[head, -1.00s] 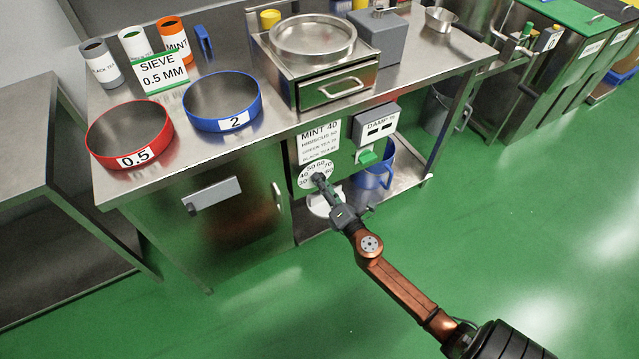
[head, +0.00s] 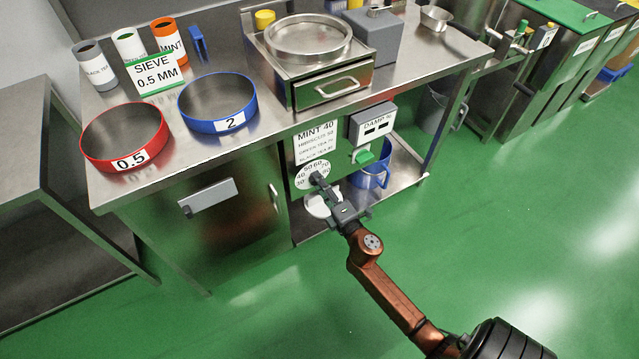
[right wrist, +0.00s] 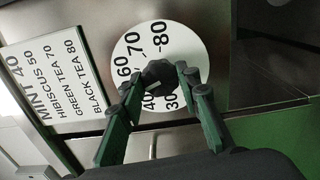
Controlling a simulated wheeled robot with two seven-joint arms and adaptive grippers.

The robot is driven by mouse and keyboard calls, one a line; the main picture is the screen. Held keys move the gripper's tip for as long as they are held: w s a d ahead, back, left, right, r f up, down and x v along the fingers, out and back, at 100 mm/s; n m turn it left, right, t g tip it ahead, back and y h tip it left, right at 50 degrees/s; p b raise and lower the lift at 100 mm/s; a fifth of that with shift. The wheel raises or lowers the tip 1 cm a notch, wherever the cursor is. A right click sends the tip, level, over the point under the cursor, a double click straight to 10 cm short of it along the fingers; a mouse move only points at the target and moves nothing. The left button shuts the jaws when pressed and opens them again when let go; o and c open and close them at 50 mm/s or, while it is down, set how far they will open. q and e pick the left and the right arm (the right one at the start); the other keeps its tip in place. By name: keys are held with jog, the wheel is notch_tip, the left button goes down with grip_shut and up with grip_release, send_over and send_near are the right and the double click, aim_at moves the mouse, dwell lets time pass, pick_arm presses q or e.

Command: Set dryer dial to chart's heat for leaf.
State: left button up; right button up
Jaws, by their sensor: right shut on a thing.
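The dryer dial has a white round face (right wrist: 128,47) numbered from 30 to 80, with a dark knob (right wrist: 158,75) at its middle. Which number the knob points at is hard to tell. The chart (right wrist: 55,80) reads mint 40, hibiscus 50, green tea 70, black tea 80. My left gripper is out of view.
An orange mint canister (head: 168,38) stands among canisters at the back left. A sign (head: 153,74) says sieve 0.5 mm. Red (head: 84,150) and blue (head: 188,120) sieves sit on the tabletop.

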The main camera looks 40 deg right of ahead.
jog(key=o, duration=1.2)
jog(key=shift+c, duration=0.2)
jog(key=v, duration=1.2)
jog(key=shift+f, duration=0.1)
